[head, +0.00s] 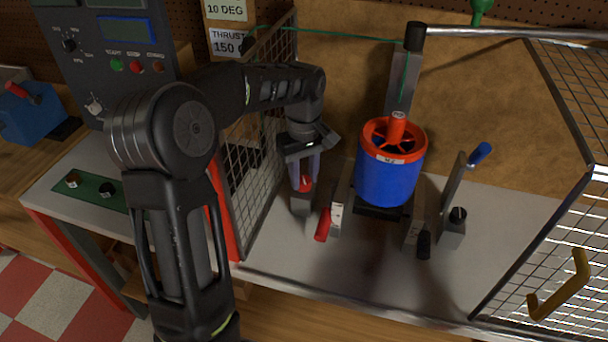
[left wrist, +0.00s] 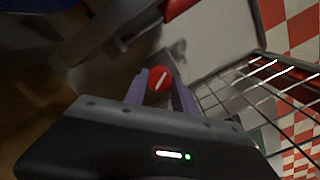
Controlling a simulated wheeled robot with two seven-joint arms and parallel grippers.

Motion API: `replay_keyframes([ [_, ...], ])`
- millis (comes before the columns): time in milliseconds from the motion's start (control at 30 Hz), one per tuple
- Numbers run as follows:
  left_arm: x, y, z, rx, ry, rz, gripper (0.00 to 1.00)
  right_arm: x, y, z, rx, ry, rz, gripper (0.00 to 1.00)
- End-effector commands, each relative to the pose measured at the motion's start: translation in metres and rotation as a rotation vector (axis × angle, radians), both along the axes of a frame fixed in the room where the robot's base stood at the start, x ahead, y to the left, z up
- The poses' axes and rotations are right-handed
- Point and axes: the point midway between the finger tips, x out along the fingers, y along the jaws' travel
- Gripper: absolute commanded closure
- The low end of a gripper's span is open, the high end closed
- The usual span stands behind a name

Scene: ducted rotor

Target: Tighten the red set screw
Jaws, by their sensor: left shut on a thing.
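The red set screw (head: 305,184) sits on top of a small grey block (head: 301,203) left of the blue ducted rotor (head: 386,180). My left gripper (head: 304,173) points down at the screw, with its two fingers on either side of the red head, shut on it. In the left wrist view the red head with a light slot (left wrist: 159,78) shows between the purple-grey fingers of the gripper (left wrist: 160,88). The screw's shank is hidden. My right gripper is not in either view.
A red-handled lever (head: 323,225) stands close to the right of the block. A mesh guard panel (head: 252,180) is close on the left.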

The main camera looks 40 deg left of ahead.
Motion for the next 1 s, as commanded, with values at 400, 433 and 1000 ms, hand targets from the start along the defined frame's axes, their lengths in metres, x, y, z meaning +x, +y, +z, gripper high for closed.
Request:
replay_keyframes([
  [400,0.0001,0.0004,0.0003,0.0,0.0,-0.152,1.0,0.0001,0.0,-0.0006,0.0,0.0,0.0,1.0],
  [433,0.0001,0.0004,0.0003,0.0,0.0,-0.172,1.0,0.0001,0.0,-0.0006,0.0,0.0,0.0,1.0],
  [1000,0.0001,0.0003,0.0006,0.0,-0.001,-0.5,1.0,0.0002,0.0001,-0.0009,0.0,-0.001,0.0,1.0],
])
